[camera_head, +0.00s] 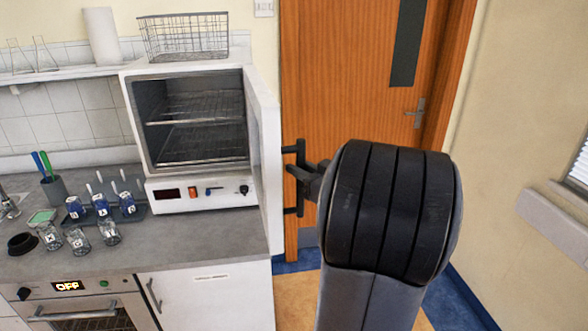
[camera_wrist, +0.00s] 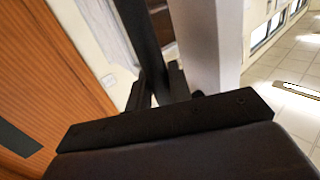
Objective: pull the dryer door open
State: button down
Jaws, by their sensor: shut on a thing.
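The dryer (camera_head: 200,190) is a white box on the counter, with wire shelves in its dark chamber. Its door (camera_head: 264,140) stands open on the right side, swung out towards me and seen nearly edge-on. A black bar handle (camera_head: 300,180) is on the door's outer face. My gripper (camera_head: 304,172) is shut on the handle; my dark arm link hides part of the gripper. In the wrist view, the black handle bar (camera_wrist: 138,35) runs between the fingers (camera_wrist: 157,90), beside the white door edge (camera_wrist: 207,45).
Jars (camera_head: 80,242), a rack of blue-labelled bottles (camera_head: 102,207) and a pen cup (camera_head: 56,190) stand left of the dryer. A wire basket (camera_head: 184,36) sits on top. A wooden room door (camera_head: 340,70) is behind my arm. The chamber front is clear.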

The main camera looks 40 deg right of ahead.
jog(key=shift+r, duration=0.2)
jog(key=c, duration=1.3)
grip_release()
jog(key=shift+f, duration=0.1)
jog(key=shift+c, duration=0.2)
jog(key=s+d+b, duration=0.1)
jog(key=s+b, duration=0.1)
jog(key=s, duration=0.8)
jog(key=shift+s+d+b, duration=0.15)
jog(key=shift+s+b, duration=0.15)
jog(key=shift+b, duration=0.05)
jog(key=w+a+p, duration=0.2)
jog(key=w, duration=0.9)
